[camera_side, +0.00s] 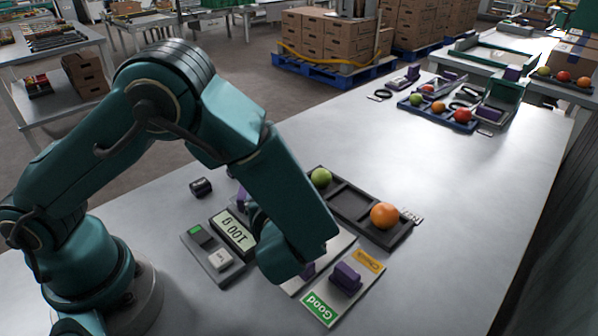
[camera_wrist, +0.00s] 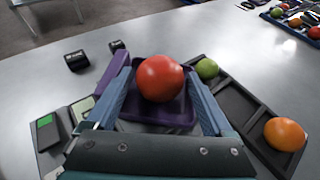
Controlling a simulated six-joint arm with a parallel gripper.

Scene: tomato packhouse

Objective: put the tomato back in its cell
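The red tomato (camera_wrist: 160,78) is in the wrist view, over a purple dish (camera_wrist: 178,116), between the two fingers of my gripper (camera_wrist: 160,74). The fingers stand wide apart, one on each side, with what looks like a narrow gap to the tomato. I cannot tell whether the tomato rests on the dish. In the side view my arm hides the tomato and my fingertips. The dark tray (camera_side: 345,200) has a green tomato (camera_side: 320,178) at its far end and an orange tomato (camera_side: 384,215) at its near end.
A scale with a lit display (camera_side: 233,233) is left of my gripper. A card marked Good and Check (camera_side: 322,306) carries a purple block (camera_side: 346,279). A small black object (camera_side: 201,187) lies behind the scale. The table is clear right of the tray.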

